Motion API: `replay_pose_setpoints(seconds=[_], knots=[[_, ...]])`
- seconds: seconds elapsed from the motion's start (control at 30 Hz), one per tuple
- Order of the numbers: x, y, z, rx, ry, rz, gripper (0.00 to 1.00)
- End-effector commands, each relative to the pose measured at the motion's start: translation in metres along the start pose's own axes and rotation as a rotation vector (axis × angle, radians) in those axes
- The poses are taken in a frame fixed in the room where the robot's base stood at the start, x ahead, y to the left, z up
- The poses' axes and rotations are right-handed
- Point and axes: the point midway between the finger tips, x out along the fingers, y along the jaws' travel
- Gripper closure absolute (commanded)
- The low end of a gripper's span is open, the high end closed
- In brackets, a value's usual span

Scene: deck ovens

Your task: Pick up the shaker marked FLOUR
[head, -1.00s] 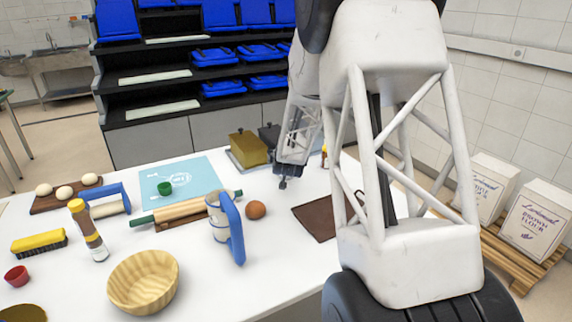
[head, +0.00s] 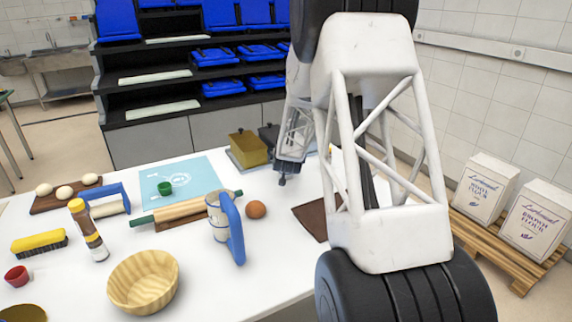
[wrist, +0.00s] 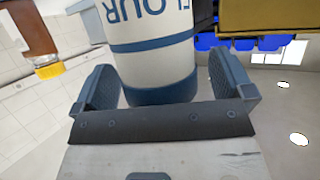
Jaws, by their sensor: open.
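The shaker marked FLOUR (wrist: 153,45) is white with blue bands and blue lettering. It shows upside down in the wrist view, cut off by the top edge. My gripper (wrist: 165,82) is open, with one finger on each side of the shaker's banded end. I cannot tell whether either finger touches it. In the head view the end of my arm (head: 283,178) hangs over the far part of the table, and I cannot make out the shaker there.
A gold tin (head: 248,149) stands close by and also shows in the wrist view (wrist: 265,17). A brown bottle with a yellow cap (wrist: 48,70) is on the shaker's other side. A rolling pin (head: 185,210), egg (head: 256,210) and blue-handled mug (head: 218,215) are nearer.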

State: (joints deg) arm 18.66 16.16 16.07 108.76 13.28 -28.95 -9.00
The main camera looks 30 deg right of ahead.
Motion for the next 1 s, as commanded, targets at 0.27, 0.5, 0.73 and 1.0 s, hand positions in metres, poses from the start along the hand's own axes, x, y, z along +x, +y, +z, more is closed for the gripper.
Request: replay_pose_setpoints(seconds=[0.27, 0.5, 0.73, 1.0], knots=[[0.0004, 0.0001, -0.0004, 0.000, 0.001, 0.000, 0.01], [0.0003, 0.0001, -0.0005, 0.000, 0.001, 0.000, 0.01], [0.0002, 0.0001, -0.0005, 0.000, 0.001, 0.000, 0.28], [0.0002, 0.0001, -0.0010, 0.000, 0.001, 0.000, 0.61]])
